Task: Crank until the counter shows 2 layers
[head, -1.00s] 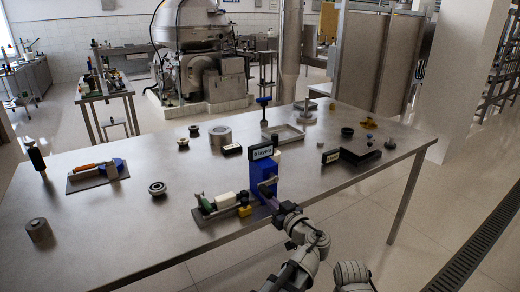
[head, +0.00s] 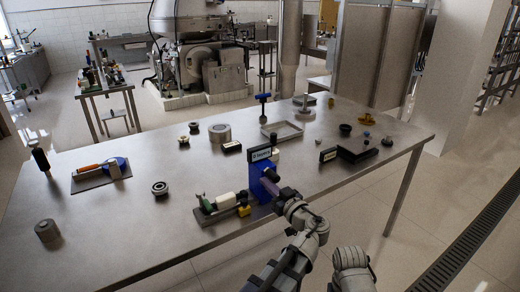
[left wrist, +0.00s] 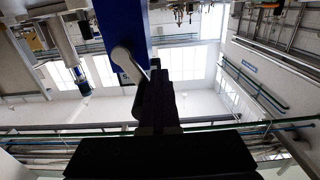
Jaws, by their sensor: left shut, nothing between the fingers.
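The disc separator's blue post (head: 256,182) stands at the near edge of the steel table. Its counter plate (head: 261,153) sits on top, with lettering too small to read surely. My left gripper (head: 272,190) is at the right side of the post, by the crank, and partly covers it. In the left wrist view the blue post (left wrist: 122,25) and grey crank arm (left wrist: 128,65) are just beyond my shut, empty fingers (left wrist: 158,95). I cannot tell whether they touch the crank. My right gripper is out of view.
A green-and-white fixture (head: 227,202) adjoins the post's left side. A black box (head: 357,154) lies to the right, and a shallow tray (head: 282,133) behind. A bearing (head: 159,188) and a grey cylinder (head: 47,230) stand left. The front left tabletop is mostly clear.

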